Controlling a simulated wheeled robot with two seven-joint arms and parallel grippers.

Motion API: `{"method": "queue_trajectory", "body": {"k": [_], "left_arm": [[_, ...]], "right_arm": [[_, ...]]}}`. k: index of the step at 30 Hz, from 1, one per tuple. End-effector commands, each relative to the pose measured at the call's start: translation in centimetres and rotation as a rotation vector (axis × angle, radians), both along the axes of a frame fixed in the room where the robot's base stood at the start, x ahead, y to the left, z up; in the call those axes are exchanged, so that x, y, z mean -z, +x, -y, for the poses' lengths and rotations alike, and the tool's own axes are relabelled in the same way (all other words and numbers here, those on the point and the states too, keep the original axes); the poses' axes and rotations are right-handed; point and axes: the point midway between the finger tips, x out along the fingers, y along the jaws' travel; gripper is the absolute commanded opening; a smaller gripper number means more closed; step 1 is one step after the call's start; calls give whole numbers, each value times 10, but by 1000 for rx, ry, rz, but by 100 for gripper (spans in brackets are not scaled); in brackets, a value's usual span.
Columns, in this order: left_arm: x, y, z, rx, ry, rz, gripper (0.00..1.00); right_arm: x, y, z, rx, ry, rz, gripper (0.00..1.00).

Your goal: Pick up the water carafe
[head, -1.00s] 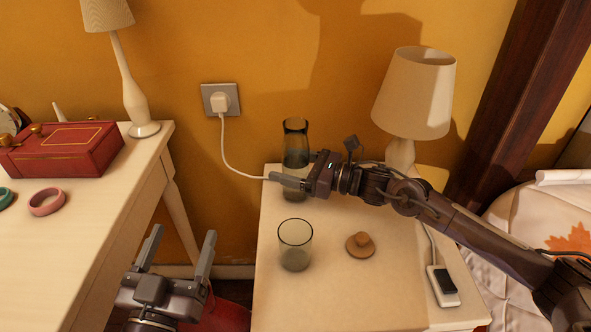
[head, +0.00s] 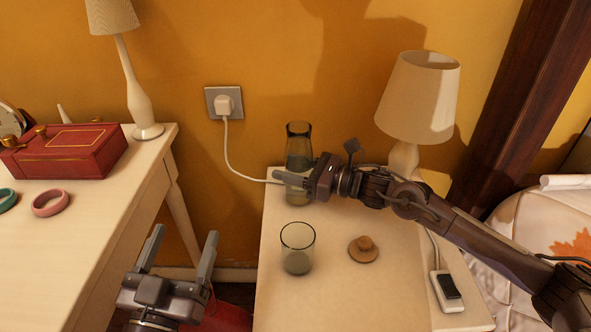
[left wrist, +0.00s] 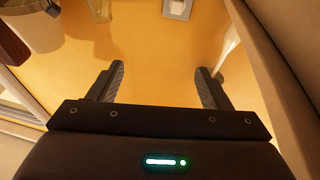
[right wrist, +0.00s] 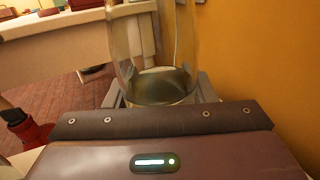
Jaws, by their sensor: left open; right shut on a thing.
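The water carafe (head: 298,143) is a tall smoky glass vessel at the back left of the bedside table, close to the wall. My right gripper (head: 292,180) reaches in from the right and is shut on its lower part. In the right wrist view the carafe (right wrist: 158,50) stands between the fingers, with some liquid low inside. I cannot tell whether its base touches the table. My left gripper (head: 180,255) is open and empty, low in the gap between the two tables; its fingers (left wrist: 158,85) also show apart in the left wrist view.
On the bedside table (head: 330,305) stand a drinking glass (head: 297,250), a round wooden stopper (head: 363,250), a lamp (head: 418,98) and a phone on a charger (head: 447,290). A white cable runs from the wall socket (head: 224,102). A red box (head: 65,150) lies on the left table.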

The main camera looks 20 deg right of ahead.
Motion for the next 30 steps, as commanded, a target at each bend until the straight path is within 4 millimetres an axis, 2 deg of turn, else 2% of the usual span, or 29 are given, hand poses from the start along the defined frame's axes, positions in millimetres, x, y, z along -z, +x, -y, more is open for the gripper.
{"method": "queue_trajectory", "body": {"k": [10,14,18,30], "left_arm": [[3,1,1,1,9,-21,72],[12,1,2,3,24,-59,72],[36,1,3,5,58,-146,72],[84,-7,4,17,145,-358,72]], "right_arm": [[-5,1,1,1,0,4,13],[-9,1,2,1,0,4,13],[-14,2,4,2,1,5,13],[-32,5,9,5,1,6,13]]}}
